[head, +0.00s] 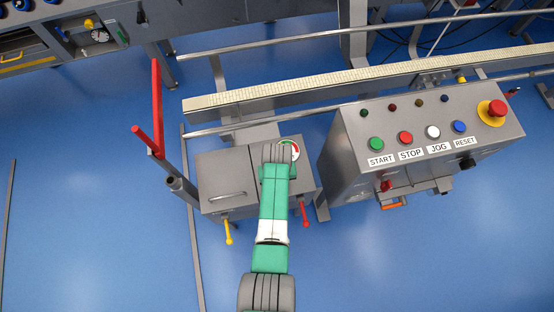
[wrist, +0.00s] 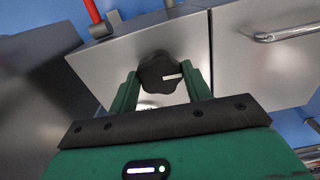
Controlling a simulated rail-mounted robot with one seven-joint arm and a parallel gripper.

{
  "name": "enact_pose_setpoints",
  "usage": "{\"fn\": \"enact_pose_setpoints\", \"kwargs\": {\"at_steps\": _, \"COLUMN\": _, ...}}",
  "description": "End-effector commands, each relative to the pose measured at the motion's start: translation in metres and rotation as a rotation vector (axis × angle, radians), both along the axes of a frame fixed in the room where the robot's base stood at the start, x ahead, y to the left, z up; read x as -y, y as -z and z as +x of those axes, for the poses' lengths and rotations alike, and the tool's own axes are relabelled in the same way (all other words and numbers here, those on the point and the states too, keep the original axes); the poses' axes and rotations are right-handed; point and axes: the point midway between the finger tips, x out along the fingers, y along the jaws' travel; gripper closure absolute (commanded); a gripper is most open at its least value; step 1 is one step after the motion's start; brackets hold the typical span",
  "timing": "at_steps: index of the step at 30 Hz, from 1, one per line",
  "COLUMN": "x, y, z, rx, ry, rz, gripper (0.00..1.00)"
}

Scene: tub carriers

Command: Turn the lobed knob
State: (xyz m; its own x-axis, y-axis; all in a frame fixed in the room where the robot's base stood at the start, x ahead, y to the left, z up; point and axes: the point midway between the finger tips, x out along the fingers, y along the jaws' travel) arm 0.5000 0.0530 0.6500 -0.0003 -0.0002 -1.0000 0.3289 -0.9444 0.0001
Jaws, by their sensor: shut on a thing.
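The lobed knob (wrist: 156,72) is black with a white pointer line and sits on the front of a grey cabinet. In the wrist view its pointer points right. My gripper (wrist: 163,82) has its two green fingers on either side of the knob, shut on it. In the head view my green and white arm reaches over the cabinet (head: 222,168) and hides the knob and my fingertips.
A round gauge (head: 294,150) shows beside my arm. A yellow lever (head: 228,232) and a red lever (head: 305,214) stick out below the cabinet. A door handle (head: 227,196) is to the left. A control console (head: 352,150) stands close on the right. Blue floor in front is free.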

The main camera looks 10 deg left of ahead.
Motion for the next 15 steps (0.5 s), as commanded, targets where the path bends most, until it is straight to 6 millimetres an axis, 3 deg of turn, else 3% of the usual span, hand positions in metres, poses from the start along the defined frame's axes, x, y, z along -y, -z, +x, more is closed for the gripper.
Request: {"fn": "enact_pose_setpoints", "kwargs": {"at_steps": 15, "x": 0.0001, "y": -0.0009, "z": 0.0008, "rx": 0.001, "ry": -0.331, "rz": -0.001, "gripper": 0.74}}
